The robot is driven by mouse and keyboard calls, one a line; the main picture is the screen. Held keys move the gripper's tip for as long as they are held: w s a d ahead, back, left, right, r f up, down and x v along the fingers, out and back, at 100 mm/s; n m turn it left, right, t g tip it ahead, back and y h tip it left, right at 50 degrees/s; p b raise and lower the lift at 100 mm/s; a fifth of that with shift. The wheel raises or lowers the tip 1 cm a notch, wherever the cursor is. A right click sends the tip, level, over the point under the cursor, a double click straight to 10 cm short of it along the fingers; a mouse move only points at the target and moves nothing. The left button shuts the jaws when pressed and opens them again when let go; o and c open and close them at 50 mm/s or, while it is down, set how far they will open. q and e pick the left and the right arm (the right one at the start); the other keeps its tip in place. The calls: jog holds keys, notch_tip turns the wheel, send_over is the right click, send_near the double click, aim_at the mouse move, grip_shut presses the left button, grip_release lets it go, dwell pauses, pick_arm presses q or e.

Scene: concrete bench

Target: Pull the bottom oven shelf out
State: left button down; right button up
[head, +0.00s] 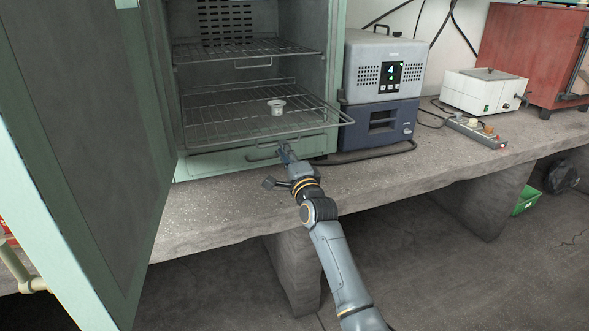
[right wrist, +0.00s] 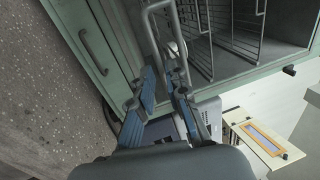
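The bottom oven shelf (head: 215,117) is a wire rack low in the oven; its front rail sticks out a little past the opening. A small metal cup (head: 277,107) stands on it. My right gripper (head: 284,148) is just below and in front of this front rail. In the right wrist view my right gripper (right wrist: 163,70) has its two fingers apart, with the shelf's front wire loop (right wrist: 147,25) near and between the tips. Whether they touch the wire, I cannot tell. My left gripper is not in view.
The green oven door (head: 90,130) stands open at the left. An upper wire shelf (head: 245,50) is above. A grey and blue device (head: 385,75) stands close at the right. A panel handle (right wrist: 93,52) sits below the opening. The bench front (head: 235,205) is clear.

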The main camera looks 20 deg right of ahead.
jog(key=s+f, duration=0.2)
jog(key=s, duration=0.7)
jog(key=shift+s+d, duration=0.2)
jog(key=shift+s, duration=0.2)
